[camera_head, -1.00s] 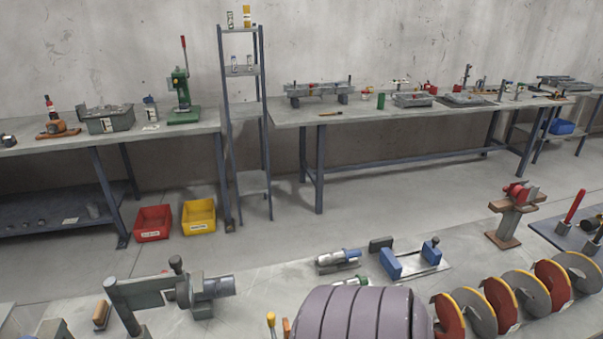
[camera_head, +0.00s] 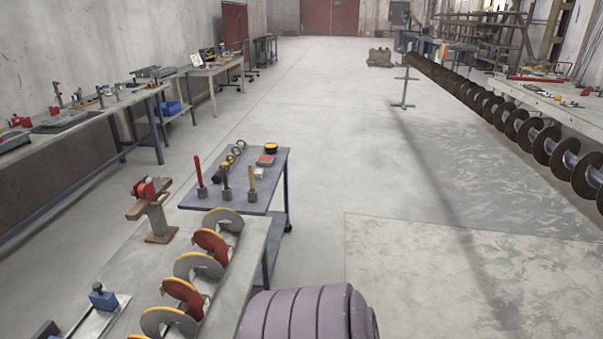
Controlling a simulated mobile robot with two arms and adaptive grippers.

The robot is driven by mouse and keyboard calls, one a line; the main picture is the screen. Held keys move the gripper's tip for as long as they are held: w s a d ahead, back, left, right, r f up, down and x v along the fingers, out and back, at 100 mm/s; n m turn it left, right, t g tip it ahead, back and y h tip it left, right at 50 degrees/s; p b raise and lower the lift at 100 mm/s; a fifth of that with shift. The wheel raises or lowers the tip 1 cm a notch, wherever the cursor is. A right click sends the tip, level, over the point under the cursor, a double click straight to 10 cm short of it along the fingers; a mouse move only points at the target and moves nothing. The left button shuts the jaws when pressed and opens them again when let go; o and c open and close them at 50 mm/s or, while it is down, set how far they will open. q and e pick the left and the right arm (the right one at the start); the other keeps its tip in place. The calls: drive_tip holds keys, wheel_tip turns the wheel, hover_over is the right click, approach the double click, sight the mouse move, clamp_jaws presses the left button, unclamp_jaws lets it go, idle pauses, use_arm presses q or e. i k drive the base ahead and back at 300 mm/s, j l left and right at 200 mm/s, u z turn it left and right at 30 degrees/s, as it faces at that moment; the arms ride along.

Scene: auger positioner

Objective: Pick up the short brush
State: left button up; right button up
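I cannot make out a short brush in this view. Neither of my grippers shows. Several tools stand upright on a small blue-grey cart (camera_head: 243,204), among them a red-handled one (camera_head: 198,172), but none can be told as the short brush. Small items on the far benches are too small to identify.
A long bench (camera_head: 80,122) runs along the left wall. A long auger (camera_head: 497,112) stretches along the right. The floor (camera_head: 340,130) between is open.

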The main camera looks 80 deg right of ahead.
sight(224, 171)
drive_tip(key=l+z, duration=0.9)
drive_tip(key=i+l+z, duration=0.15)
drive_tip(key=l+z, duration=0.35)
drive_tip(key=i+l, duration=0.1)
drive_tip(key=l, duration=0.2)
drive_tip(key=i+l, duration=0.1)
drive_tip(key=l, duration=0.25)
drive_tip(key=i+l, duration=0.15)
drive_tip(key=l, duration=0.15)
drive_tip(key=i+l+z, duration=0.1)
drive_tip(key=l, duration=0.25)
drive_tip(key=u, duration=2.3)
drive_tip(key=z, duration=2.3)
